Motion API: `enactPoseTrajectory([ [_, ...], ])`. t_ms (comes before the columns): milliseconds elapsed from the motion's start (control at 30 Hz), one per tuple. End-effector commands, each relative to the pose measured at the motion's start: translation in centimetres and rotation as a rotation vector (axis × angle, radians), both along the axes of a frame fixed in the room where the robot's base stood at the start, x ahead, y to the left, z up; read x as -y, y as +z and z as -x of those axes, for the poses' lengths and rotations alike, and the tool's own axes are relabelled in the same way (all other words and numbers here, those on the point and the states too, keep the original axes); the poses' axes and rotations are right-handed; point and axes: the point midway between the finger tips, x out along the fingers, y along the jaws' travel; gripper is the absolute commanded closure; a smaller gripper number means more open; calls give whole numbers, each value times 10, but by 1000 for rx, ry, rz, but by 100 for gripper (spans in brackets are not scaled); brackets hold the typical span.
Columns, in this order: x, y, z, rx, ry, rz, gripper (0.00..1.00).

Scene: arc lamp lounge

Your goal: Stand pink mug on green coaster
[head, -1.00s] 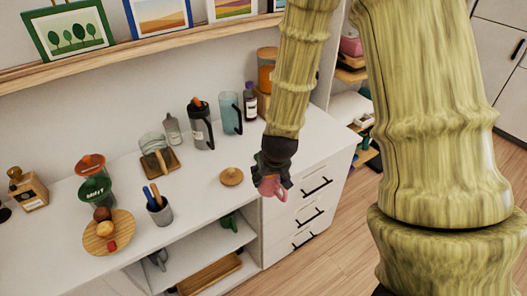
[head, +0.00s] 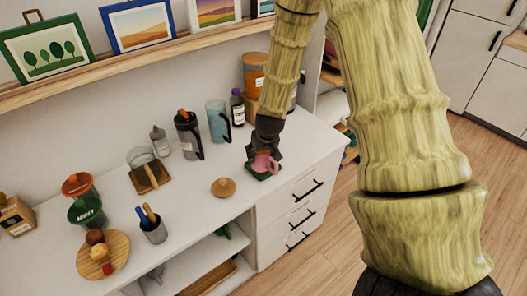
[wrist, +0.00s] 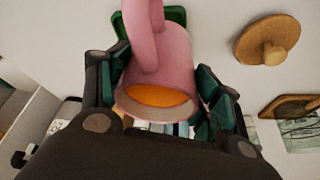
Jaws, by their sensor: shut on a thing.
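The pink mug (head: 267,164) is in my gripper (head: 262,150), over the green coaster (head: 262,175) on the white counter in the head view. In the wrist view the mug (wrist: 172,62) sits between the two fingers of my gripper (wrist: 165,95), with its handle toward the top and something orange inside. The green coaster (wrist: 177,15) shows behind the mug's base there. The mug hides most of the coaster, and I cannot tell whether the two touch.
A round wooden lid with a knob (head: 223,187) lies left of the coaster. A teal pitcher (head: 217,122), a dark bottle (head: 237,108) and a grey press (head: 187,135) stand behind. A pen cup (head: 152,226) is further left. The counter's right end (head: 315,150) is clear.

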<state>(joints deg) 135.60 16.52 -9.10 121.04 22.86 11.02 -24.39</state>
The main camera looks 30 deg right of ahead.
Motion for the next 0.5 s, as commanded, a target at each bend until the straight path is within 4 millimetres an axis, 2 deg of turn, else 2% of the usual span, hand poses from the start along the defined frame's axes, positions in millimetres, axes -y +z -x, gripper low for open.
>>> enactPoseTrajectory([
  [200, 21, -1, -21, 2, -1, 0, 79],
  [500, 25, -8, -25, 0, -1, 0, 79],
])
